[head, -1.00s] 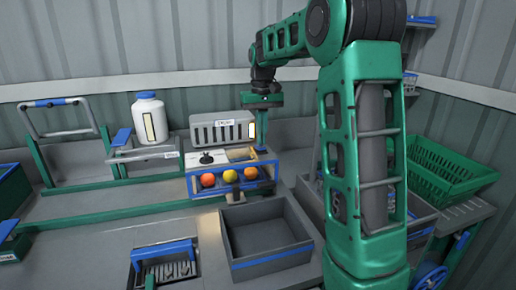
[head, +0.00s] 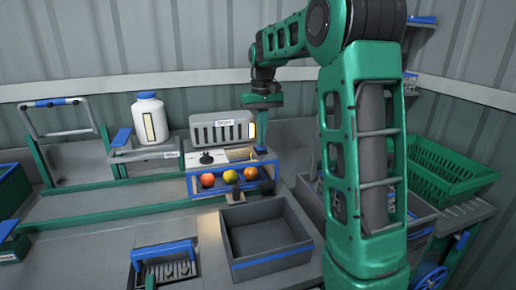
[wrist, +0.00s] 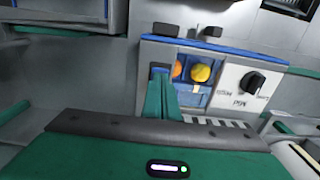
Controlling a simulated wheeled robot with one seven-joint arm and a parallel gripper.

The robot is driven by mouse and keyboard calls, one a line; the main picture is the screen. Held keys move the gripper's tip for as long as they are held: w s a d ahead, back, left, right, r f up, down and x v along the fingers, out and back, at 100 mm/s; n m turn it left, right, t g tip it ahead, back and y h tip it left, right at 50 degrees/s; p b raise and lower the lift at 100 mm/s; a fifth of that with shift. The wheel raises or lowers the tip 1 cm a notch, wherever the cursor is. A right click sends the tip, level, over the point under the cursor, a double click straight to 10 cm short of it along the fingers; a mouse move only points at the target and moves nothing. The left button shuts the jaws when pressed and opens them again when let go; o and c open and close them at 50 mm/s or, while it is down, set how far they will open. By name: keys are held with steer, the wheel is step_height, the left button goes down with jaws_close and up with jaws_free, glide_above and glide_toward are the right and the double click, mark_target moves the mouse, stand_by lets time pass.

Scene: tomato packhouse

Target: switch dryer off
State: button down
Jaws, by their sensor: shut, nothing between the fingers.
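In the wrist view the knob (wrist: 252,82) shows on the panel (wrist: 240,92) with printed position words, too small to read surely. My gripper (head: 264,101) hangs at the right end of the dryer, apart from the knob. In the wrist view its green fingers (wrist: 161,95) are together and empty, left of the knob.
A blue-edged rack (head: 233,182) holds red, orange and yellow tomatoes below the panel. An empty grey crate (head: 266,265) stands in front. A white jar (head: 150,118) stands at left, a green basket (head: 452,170) at right.

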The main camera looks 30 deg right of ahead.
mark_target(261, 147)
steer(key=shift+f, duration=0.8)
stand_by(0.8)
steer(key=shift+r, duration=3.55)
steer(key=s+a+f+m, duration=0.1)
steer(key=s+f, duration=0.4)
steer(key=s, duration=0.7)
steer(key=s+a+f+m, duration=0.1)
steer(key=s+f, duration=0.4)
steer(key=s, duration=0.7)
steer(key=s+a+f+m, duration=0.1)
steer(key=s+a+f, duration=0.2)
steer(key=s, duration=0.9)
step_height(261, 147, down, 3)
steer(key=shift+s+r, duration=0.15)
steer(key=shift+r, duration=0.05)
